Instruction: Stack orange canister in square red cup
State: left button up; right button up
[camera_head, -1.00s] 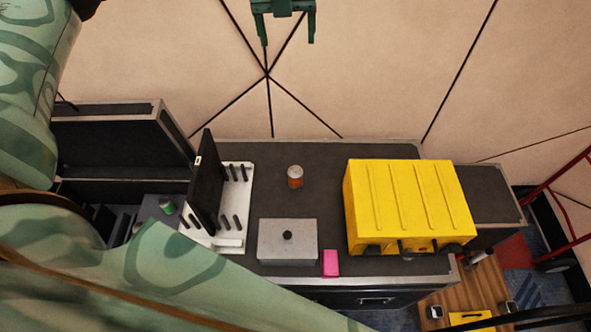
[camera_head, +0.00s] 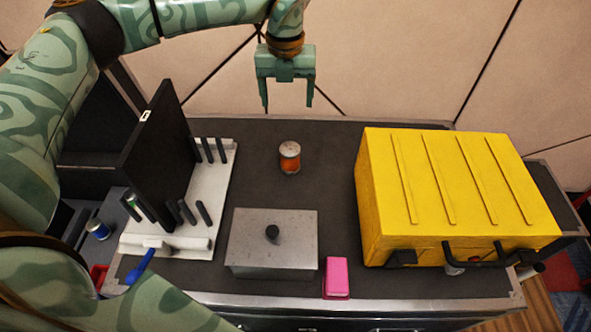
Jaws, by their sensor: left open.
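The orange canister (camera_head: 289,160), with a pale lid, stands upright on the dark top of the case, left of the yellow case. My left gripper (camera_head: 287,106) is open and empty, above and behind the canister, with its fingers pointing down. It is apart from the canister. A small red object (camera_head: 101,276) shows at the lower left, partly hidden by my arm. It may be the square red cup, but I cannot tell its shape. My right gripper is not in view.
A yellow case (camera_head: 455,190) stands at the right. A grey lidded box (camera_head: 273,245) and a pink block (camera_head: 337,277) lie in front of the canister. A white rack (camera_head: 215,195) with a black panel (camera_head: 155,160) stands at the left. The surface around the canister is clear.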

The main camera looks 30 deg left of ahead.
pick_arm(q)
jog(key=b, duration=0.4)
send_near(290, 148)
notch_tip(290, 148, down, 5)
jog(key=shift+s+a+f, duration=0.1)
jog(key=shift+a+f, duration=0.05)
jog(key=f+b, duration=0.1)
jog(key=f, duration=0.1)
jog(key=f+b, duration=0.2)
jog(key=f, duration=0.1)
jog(key=shift+w+f, duration=0.25)
jog(key=shift+f, duration=0.05)
jog(key=shift+s+r, duration=0.1)
jog(key=shift+r, duration=0.1)
jog(key=shift+c, duration=0.3)
jog(key=c, duration=1.2)
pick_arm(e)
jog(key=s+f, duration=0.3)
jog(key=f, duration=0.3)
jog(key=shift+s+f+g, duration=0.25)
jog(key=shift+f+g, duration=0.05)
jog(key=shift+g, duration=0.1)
pick_arm(q)
jog(key=shift+o, duration=0.2)
jog(key=shift+r, duration=0.1)
